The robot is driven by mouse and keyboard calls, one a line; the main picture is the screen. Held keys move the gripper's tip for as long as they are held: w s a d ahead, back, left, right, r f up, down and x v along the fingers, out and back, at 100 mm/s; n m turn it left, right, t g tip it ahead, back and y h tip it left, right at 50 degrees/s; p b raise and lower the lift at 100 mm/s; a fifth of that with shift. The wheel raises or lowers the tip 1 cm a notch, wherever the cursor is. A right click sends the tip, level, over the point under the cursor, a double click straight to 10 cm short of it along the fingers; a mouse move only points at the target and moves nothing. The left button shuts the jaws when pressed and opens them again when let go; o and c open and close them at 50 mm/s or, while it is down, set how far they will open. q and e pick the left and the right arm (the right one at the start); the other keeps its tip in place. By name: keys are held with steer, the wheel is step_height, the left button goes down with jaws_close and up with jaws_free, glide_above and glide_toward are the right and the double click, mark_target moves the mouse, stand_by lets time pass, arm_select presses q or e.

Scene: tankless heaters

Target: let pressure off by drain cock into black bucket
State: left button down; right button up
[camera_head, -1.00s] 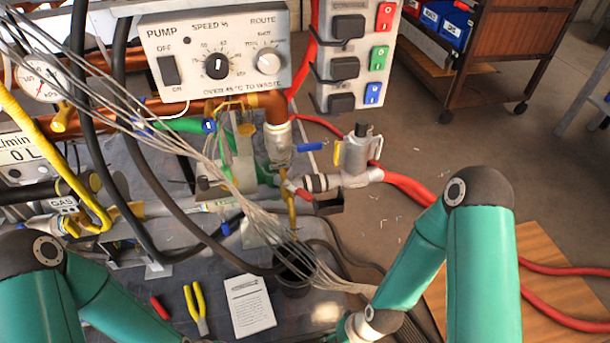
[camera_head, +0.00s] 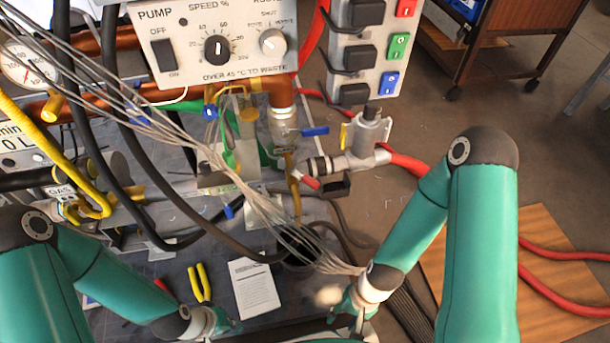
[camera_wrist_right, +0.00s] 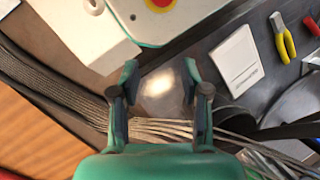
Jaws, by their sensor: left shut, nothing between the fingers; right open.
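The black bucket (camera_head: 298,243) stands on the grey mat below the pipework, partly hidden by grey wires and a black hose. Above it, a small red lever (camera_head: 311,183), seemingly the drain cock's, sits beside a yellow-brown vertical tube or stream (camera_head: 295,200); I cannot tell which. My right gripper (camera_head: 352,318) is open and empty, below and right of the bucket. My left gripper (camera_head: 218,322) is shut and empty at the bottom, left of the bucket.
A loose bundle of grey wires (camera_head: 205,150) crosses in front of the pipes and bucket. Yellow pliers (camera_head: 200,283) and a white sheet (camera_head: 254,287) lie on the mat. A blue-handled valve (camera_head: 313,131) and a grey fitting with a red hose (camera_head: 405,165) are above right.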

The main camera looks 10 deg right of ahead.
steer(key=s+a+r+m+g+y, duration=0.2)
steer(key=s+r+m+y, duration=0.1)
steer(key=s+r+m, duration=0.2)
step_height(320, 180, up, 3)
steer(key=a+m+y, duration=0.3)
steer(key=m+t, duration=1.6)
steer(key=t, duration=0.2)
glide_toward(303, 176)
steer(key=v, duration=0.8)
steer(key=shift+y, duration=0.3)
steer(key=b+x, duration=0.1)
steer(key=x, duration=0.4)
steer(key=b+x, duration=0.2)
steer(key=x, duration=0.4)
steer(key=f+b+x, duration=0.1)
steer(key=b+x, duration=0.1)
steer(key=x, duration=0.3)
steer(key=shift+w+d, duration=0.15)
steer(key=shift+w, duration=0.3)
arm_select(q)
steer(key=x, duration=0.2)
steer(key=a+x, duration=0.1)
steer(key=x, duration=0.1)
steer(key=shift+f, duration=0.25)
